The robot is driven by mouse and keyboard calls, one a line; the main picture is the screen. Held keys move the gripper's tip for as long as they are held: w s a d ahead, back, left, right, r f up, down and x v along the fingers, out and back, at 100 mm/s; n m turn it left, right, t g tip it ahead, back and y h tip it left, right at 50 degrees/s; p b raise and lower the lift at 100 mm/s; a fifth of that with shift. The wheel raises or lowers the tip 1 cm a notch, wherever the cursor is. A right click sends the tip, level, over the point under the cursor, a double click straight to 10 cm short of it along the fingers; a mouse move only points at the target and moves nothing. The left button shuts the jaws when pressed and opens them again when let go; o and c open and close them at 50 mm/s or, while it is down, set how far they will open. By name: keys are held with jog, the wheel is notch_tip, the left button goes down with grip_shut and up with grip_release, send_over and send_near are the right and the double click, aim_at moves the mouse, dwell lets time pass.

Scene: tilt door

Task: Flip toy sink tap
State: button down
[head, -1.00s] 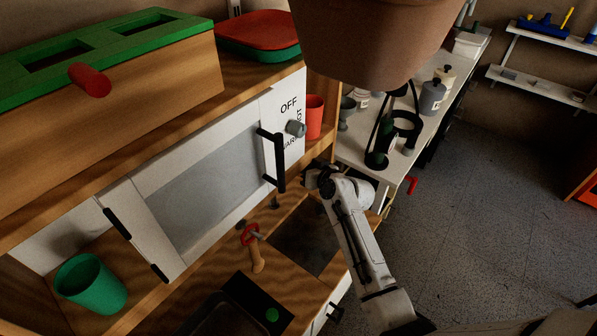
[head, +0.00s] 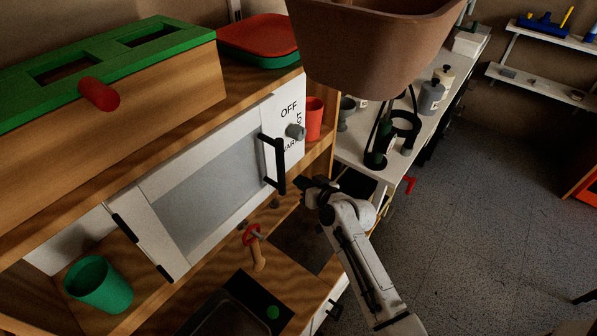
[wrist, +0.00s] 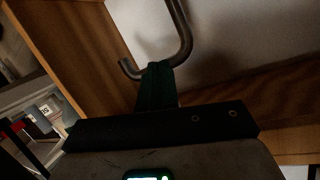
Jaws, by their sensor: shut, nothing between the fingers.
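A bent grey metal tube (wrist: 183,35), which looks like the toy sink tap, shows in the wrist view. Its lower end curls left, just behind the dark green fingers of my gripper (wrist: 160,70). The fingers are together and empty. They overlap the tube in the picture; I cannot tell whether they touch it. In the head view my gripper (head: 304,188) is just right of the black door handle (head: 279,163) of the toy kitchen. The tap cannot be made out there.
A white door (head: 205,195), a green cup (head: 99,285), a red cup (head: 314,120) and a red-and-wood utensil (head: 256,249) are around the toy kitchen. A brown container (head: 375,55) hangs over the top. A white counter (head: 352,155) stands behind; grey floor (head: 450,260) is free at right.

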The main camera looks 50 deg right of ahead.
jog(key=shift+s+a, duration=0.4)
jog(key=shift+a, duration=0.05)
jog(key=shift+s+a+f+p, duration=0.2)
jog(key=shift+s+a+p, duration=0.4)
jog(key=shift+s+a, duration=0.3)
jog(key=shift+s+a+f+p, duration=0.15)
jog(key=shift+s+a+p, duration=0.45)
jog(key=shift+a, duration=0.4)
jog(key=shift+a, duration=0.1)
